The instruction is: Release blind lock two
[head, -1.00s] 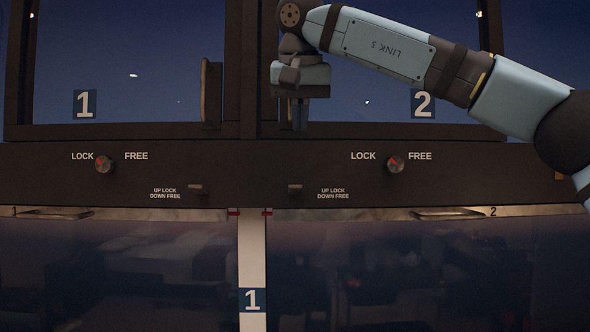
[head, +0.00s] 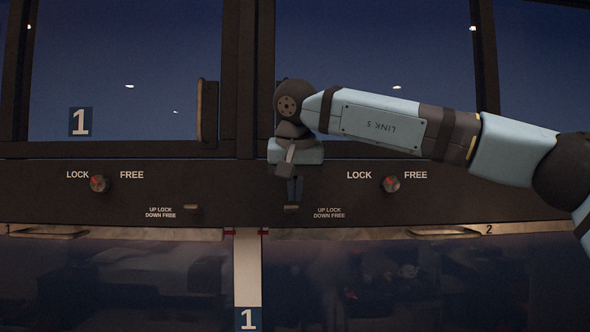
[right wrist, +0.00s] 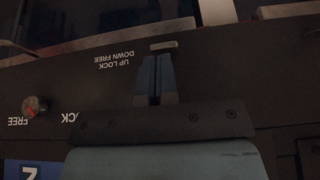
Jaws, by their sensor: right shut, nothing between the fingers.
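A small lever (head: 291,208) sits on the dark panel of side two, left of its "UP LOCK DOWN FREE" label. It stands level with the matching lever on side one. My right gripper (head: 294,201) is shut and empty, pointing down just above the side-two lever and partly covering it. In the right wrist view the closed fingertips (right wrist: 156,60) end right at the lever (right wrist: 164,46); I cannot tell whether they touch. A round knob (head: 391,184) with a red mark sits between LOCK and FREE on side two. My left gripper is out of view.
The side-one lever (head: 191,208) and side-one knob (head: 99,183) are to the left. Below are two glossy fronts with metal handles (head: 443,232). A brown upright handle (head: 208,112) stands out from the left window frame. My right arm crosses the right window.

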